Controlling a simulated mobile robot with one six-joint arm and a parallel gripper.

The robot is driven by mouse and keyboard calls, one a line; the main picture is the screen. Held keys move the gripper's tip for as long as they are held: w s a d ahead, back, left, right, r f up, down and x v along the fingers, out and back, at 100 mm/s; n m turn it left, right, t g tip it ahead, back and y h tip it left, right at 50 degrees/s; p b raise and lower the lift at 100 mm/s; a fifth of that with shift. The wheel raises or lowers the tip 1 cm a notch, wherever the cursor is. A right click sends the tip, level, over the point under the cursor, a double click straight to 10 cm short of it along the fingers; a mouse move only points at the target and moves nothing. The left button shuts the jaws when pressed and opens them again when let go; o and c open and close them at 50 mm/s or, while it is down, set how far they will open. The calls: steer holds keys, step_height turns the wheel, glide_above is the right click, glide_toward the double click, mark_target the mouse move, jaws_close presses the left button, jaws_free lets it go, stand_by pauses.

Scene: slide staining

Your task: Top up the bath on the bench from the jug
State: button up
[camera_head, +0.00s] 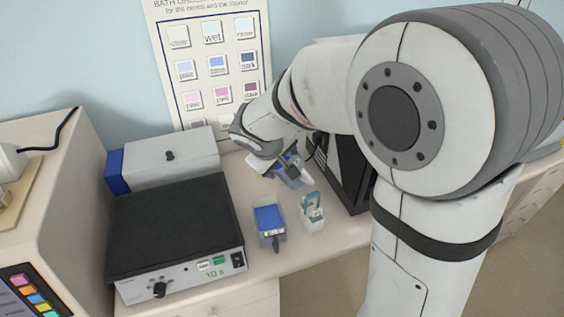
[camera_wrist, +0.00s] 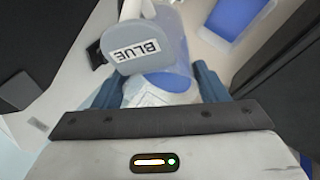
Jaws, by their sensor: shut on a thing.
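My gripper (camera_wrist: 158,88) is shut on the jug (camera_wrist: 172,50), a clear vessel with blue liquid and a grey lid-like part labelled "BLUE". One blue finger shows on each side of it in the wrist view. In the head view the jug (camera_head: 294,176) is small and partly hidden by my gripper (camera_head: 275,165), behind the bath. The bath (camera_head: 269,236), a small rectangular tray filled with blue, stands on the bench right of the black-topped device. It also shows at the upper right of the wrist view (camera_wrist: 232,22). I cannot tell the jug's exact tilt.
A clear container with a teal piece (camera_head: 312,213) stands just right of the bath. The black-topped device (camera_head: 175,225) reads about 1.0 s. A grey box (camera_head: 165,160) stands behind it. A black unit (camera_head: 340,175) stands at the right, and a colour chart (camera_head: 210,60) hangs behind.

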steer(key=shift+h+b, duration=0.6)
steer(key=shift+b, duration=0.85)
steer(key=shift+a+f+t+h+b, duration=0.1)
steer(key=shift+f+t+h+b, duration=0.15)
steer(key=shift+b, duration=0.65)
steer(key=shift+r+n+h+b, duration=0.15)
steer(key=shift+n+h+b, duration=0.15)
steer(key=shift+h+b, duration=0.1)
steer(key=shift+s+a+f+n+t+h+b, duration=0.15)
steer(key=shift+f+t+h+b, duration=0.45)
steer(key=shift+b, duration=1.05)
steer(key=shift+s+a+f+n+t+h+b, duration=0.2)
steer(key=shift+h+b, duration=0.65)
steer(key=shift+b, duration=0.75)
stand_by(2.0)
